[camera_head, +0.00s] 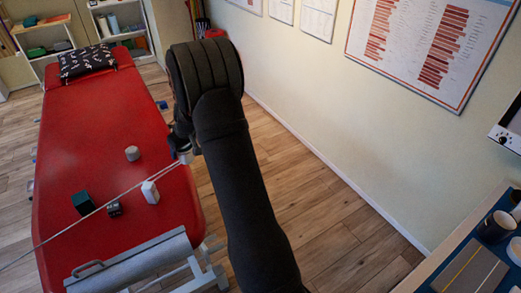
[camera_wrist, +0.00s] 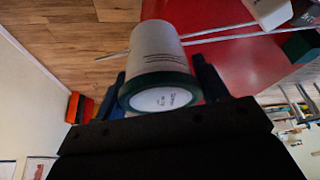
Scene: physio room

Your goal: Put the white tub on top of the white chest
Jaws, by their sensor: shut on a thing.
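My gripper (camera_wrist: 163,92) is shut on the white tub (camera_wrist: 158,45), with a finger on each side of it. The tub has a dark green rim and a white, labelled end facing the wrist camera. In the head view my gripper (camera_head: 183,148) is above the right edge of the red treatment table (camera_head: 105,130). My arm hides most of the tub there. A small white box (camera_head: 149,192) stands on the table, left of and nearer than my gripper; it also shows in the wrist view (camera_wrist: 270,12). I cannot tell whether this is the white chest.
A grey cylinder (camera_head: 132,153), a dark green box (camera_head: 83,202) and a small black object (camera_head: 114,208) stand near the white box. A thin pale cord or rod crosses the view there. A patterned pillow (camera_head: 87,61) lies at the far end. The wall (camera_head: 300,90) is right.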

